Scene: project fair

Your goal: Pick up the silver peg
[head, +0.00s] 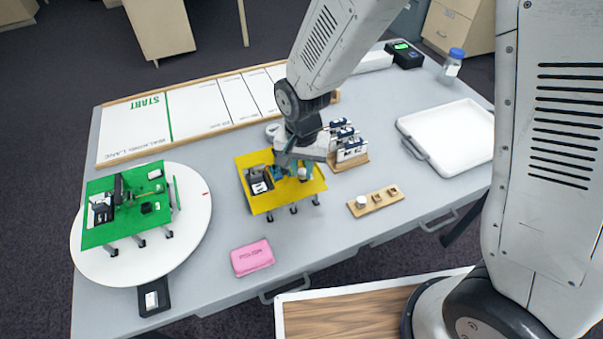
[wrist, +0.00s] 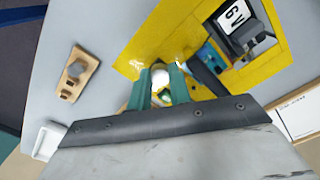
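A wooden peg block (head: 376,202) lies on the grey table, right of the yellow board (head: 249,167). A small pale peg (head: 362,200) stands at its left end; in the wrist view this peg looks silver-grey (wrist: 77,68). My gripper (head: 292,172) is over the right part of the yellow board, to the left of the peg block. In the wrist view its green fingers (wrist: 161,86) are apart, one on each side of a small white round part (wrist: 160,77) at the board. Whether they touch that part is not clear. The peg is apart from my gripper.
A wooden rack with dark-topped white blocks (head: 349,149) stands behind the peg block. A white tray (head: 407,123) is at the right, a pink block (head: 252,257) at the front, and a green board (head: 94,236) on a round white disc (head: 195,191) at left. Table around the peg block is clear.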

